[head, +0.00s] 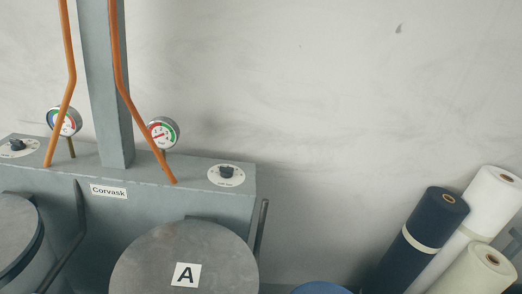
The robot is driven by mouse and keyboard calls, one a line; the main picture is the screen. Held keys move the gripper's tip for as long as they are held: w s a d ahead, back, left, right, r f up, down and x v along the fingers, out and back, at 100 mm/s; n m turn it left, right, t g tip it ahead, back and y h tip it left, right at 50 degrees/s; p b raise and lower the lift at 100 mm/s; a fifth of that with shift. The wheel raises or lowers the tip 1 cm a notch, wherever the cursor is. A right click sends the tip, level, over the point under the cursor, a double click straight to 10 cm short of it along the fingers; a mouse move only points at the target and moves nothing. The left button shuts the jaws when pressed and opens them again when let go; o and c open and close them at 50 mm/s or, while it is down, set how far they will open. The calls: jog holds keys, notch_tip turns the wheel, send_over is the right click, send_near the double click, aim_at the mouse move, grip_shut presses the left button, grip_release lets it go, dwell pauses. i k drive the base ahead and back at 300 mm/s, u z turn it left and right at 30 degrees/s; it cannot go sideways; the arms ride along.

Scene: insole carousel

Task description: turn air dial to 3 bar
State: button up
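A grey cabinet labelled Corvask (150,199) has two black dials on its top, each on a round white plate. One dial (226,172) is near the right end, the other dial (17,145) at the far left. The print on the plates is too small to read, so I cannot tell which is the air dial. A round gauge (163,133) stands left of the right dial, with a red needle and green and red zones. A second gauge (65,121) stands near the left dial, partly behind an orange hose. My gripper is not in view.
Orange hoses (117,75) run down beside a grey post (103,110). A round grey lid marked A (150,262) and another lid (15,230) stand in front of the cabinet. Blue (430,222), white (490,195) and cream (478,272) rolls lean at right.

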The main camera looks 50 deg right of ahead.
aim_at(227, 172)
jog(key=z, duration=0.45)
jog(key=i, duration=0.85)
jog(key=z, duration=0.5)
jog(key=k, duration=0.75)
jog(key=z, duration=0.2)
jog(key=i, duration=0.75)
jog(key=u, duration=0.1)
